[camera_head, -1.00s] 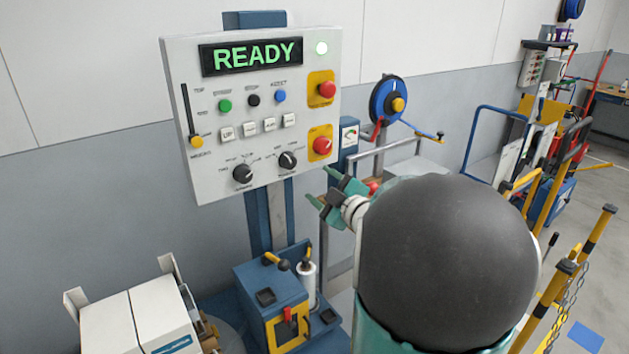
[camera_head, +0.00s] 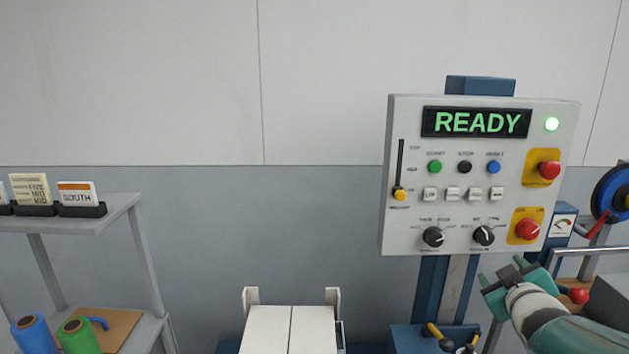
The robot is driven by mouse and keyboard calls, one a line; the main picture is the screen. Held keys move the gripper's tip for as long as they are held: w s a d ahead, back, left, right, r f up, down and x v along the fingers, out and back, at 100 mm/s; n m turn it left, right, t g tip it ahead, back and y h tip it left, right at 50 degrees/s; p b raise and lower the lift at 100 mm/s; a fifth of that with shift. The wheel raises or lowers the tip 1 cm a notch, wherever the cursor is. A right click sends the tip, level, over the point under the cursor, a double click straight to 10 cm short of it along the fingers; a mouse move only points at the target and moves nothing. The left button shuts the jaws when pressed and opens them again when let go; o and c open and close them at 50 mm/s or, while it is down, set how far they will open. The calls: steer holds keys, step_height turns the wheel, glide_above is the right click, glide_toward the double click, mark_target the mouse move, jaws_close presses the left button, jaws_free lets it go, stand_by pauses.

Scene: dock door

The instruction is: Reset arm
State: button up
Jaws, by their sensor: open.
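My gripper (camera_head: 502,275) is at the lower right of the head view, below the control panel's lower right part. Its green fingers are spread and nothing shows between them. It is apart from the panel in the picture. The control panel (camera_head: 398,235) is a light grey box on a blue post.
A grey shelf (camera_head: 115,215) with card holders stands at the left, with a blue spool (camera_head: 33,335) and a green spool (camera_head: 77,335) below. White boxes (camera_head: 268,330) are at bottom centre. A blue wheel (camera_head: 608,193) is at the right edge. Plain wall lies between shelf and panel.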

steer(key=s+a+f+m+g+y, duration=0.2)
steer(key=s+a+f+g, duration=0.1)
steer(key=s+a, duration=0.6)
steer(key=s+a+f+m+g+y, duration=0.2)
steer(key=s+a+g, duration=0.4)
steer(key=s+a, duration=0.4)
steer(key=a+f, duration=0.1)
steer(key=a, duration=0.4)
steer(key=shift+s+y, duration=0.2)
steer(key=shift+y, duration=0.1)
